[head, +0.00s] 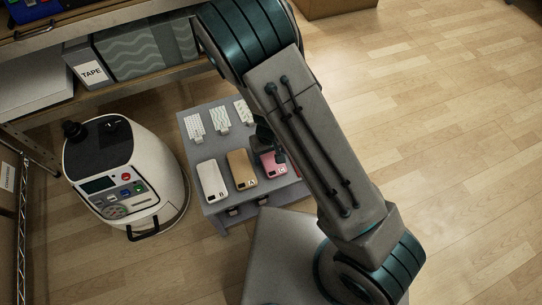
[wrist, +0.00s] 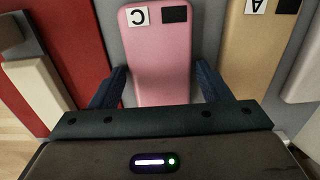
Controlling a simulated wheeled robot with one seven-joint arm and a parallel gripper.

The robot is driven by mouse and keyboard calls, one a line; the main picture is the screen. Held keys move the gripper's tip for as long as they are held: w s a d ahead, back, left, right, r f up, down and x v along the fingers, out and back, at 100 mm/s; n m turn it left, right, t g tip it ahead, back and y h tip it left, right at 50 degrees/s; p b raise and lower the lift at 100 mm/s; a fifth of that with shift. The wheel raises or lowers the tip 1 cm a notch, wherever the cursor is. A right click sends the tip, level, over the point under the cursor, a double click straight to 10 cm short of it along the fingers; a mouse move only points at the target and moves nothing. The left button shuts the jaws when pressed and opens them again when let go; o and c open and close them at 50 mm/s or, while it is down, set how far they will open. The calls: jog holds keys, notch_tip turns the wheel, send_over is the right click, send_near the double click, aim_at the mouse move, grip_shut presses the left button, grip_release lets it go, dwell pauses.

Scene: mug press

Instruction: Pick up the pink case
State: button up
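In the wrist view the pink case (wrist: 158,55) runs between the two fingers of my gripper (wrist: 160,88). One finger is on each side, with a narrow gap seeming to show at each edge. My gripper is open. In the head view my arm hides part of the case and most of the gripper.
A tan case (head: 242,169) marked A lies beside the pink one, and a white case (head: 212,181) lies farther left. Several patterned pale pieces (head: 220,120) lie behind. A white rounded machine (head: 126,178) stands left. A shelf (head: 120,85) is behind; floor at right is clear.

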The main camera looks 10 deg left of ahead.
jog(key=c, duration=0.7)
